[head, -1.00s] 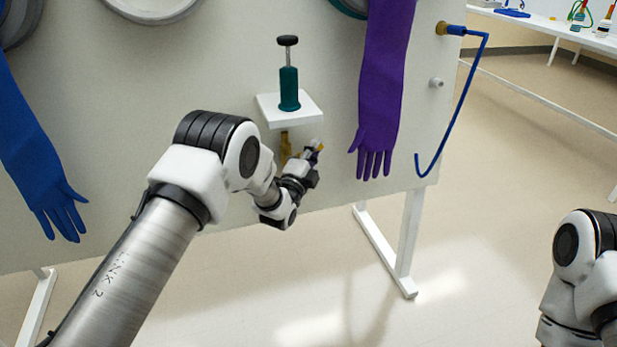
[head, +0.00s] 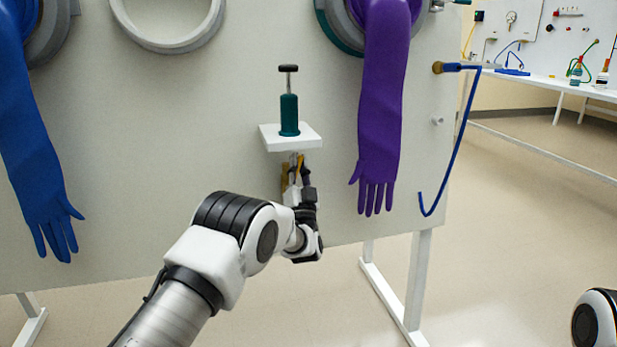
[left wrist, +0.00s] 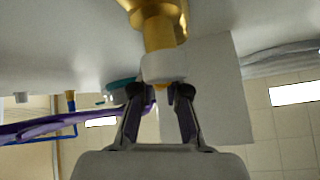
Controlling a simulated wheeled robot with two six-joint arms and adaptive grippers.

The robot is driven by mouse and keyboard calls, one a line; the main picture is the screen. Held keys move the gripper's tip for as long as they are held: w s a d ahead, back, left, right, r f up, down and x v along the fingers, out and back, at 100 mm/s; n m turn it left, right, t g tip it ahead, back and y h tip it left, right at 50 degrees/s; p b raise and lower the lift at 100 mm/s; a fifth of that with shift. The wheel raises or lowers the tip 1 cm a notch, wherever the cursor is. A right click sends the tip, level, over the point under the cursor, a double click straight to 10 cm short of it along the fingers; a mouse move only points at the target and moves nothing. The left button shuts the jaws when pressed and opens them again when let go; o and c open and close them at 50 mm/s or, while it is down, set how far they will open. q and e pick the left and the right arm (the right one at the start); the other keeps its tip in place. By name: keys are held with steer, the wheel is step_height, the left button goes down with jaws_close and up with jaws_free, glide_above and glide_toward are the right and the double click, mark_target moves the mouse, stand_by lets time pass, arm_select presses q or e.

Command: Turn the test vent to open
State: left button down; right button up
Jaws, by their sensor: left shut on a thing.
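The test vent, as I take it, is a brass fitting (head: 285,178) on the panel below the small white shelf. In the left wrist view the brass body (left wrist: 160,30) has a white collar (left wrist: 163,68) in front of it, with a small yellow part between the fingers. My left gripper (head: 297,172) is at this fitting, under the shelf; in the left wrist view its fingers (left wrist: 160,93) are shut on the collar end. The fingertips hide part of it, and I cannot tell the vent's turn position. My right gripper is out of view.
A green hand pump (head: 289,115) stands on the white shelf (head: 290,142) just above. A purple glove (head: 382,110) hangs close on the right and a blue glove (head: 35,160) on the left. A blue hose (head: 466,130) hangs at the panel's right edge.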

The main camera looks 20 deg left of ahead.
arm_select(q)
steer(key=shift+s+a+r+n+g+y+b, duration=0.1)
steer(key=shift+s+a+n+g+y+b, duration=0.2)
steer(key=shift+n+g+y, duration=0.85)
steer(key=shift+s+a+r+n+g+y+b, duration=0.15)
steer(key=shift+a+n+g+y, duration=0.3)
steer(key=shift+n+y, duration=1.25)
steer(key=shift+s+a+f+n+g+y+b, duration=0.25)
steer(key=shift+n+g+y, duration=0.6)
steer(key=shift+n, duration=1.1)
steer(key=shift+a+r, duration=0.1)
steer(key=shift+r, duration=0.15)
steer(key=c, duration=1.2)
jaws_free()
steer(key=shift+o, duration=0.2)
steer(key=v, duration=1.2)
steer(key=shift+w+f, duration=0.1)
